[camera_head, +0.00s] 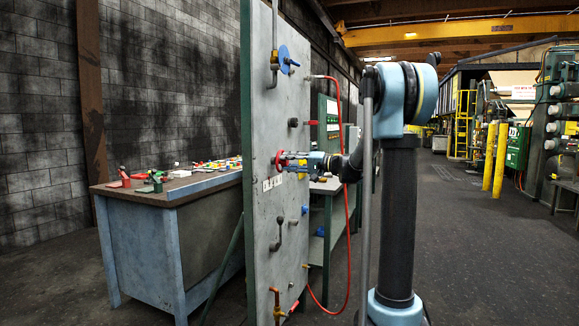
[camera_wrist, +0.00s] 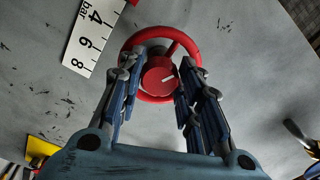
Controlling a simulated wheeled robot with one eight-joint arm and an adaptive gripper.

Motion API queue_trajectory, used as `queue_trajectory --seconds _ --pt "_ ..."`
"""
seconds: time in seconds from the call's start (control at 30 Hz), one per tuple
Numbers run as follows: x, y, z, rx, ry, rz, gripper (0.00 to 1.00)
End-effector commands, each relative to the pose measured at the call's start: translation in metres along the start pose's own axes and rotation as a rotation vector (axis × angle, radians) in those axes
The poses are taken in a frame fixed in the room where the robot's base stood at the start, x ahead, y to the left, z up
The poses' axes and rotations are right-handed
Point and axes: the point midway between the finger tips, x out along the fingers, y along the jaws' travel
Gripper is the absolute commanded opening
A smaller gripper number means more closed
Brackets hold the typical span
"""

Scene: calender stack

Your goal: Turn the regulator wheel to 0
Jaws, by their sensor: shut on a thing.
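The red regulator wheel (camera_wrist: 184,43) is mounted on the grey panel, in the middle top of the wrist view. A white mark shows on its red hub (camera_wrist: 160,77), pointing to the right. A white scale (camera_wrist: 94,36) marked "bar" with 4, 6 and 8 is beside it on the left. My gripper (camera_wrist: 158,88) is shut on the wheel, with one finger on each side of the hub. In the head view the wheel (camera_head: 279,161) shows edge-on at the panel, with my gripper (camera_head: 287,160) at it.
The upright panel (camera_head: 262,225) also carries a blue wheel (camera_head: 284,60), a lever (camera_head: 279,233) below and several valves. A workbench (camera_head: 160,198) stands behind at the left. Open floor lies to the right.

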Motion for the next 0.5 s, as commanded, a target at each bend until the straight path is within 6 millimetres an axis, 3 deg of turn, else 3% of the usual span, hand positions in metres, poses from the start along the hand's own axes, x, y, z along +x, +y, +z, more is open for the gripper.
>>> queue_trajectory --seconds 0.5 --pt "-0.0009 0.0008 -0.0032 0.489 0.007 0.003 0.09"
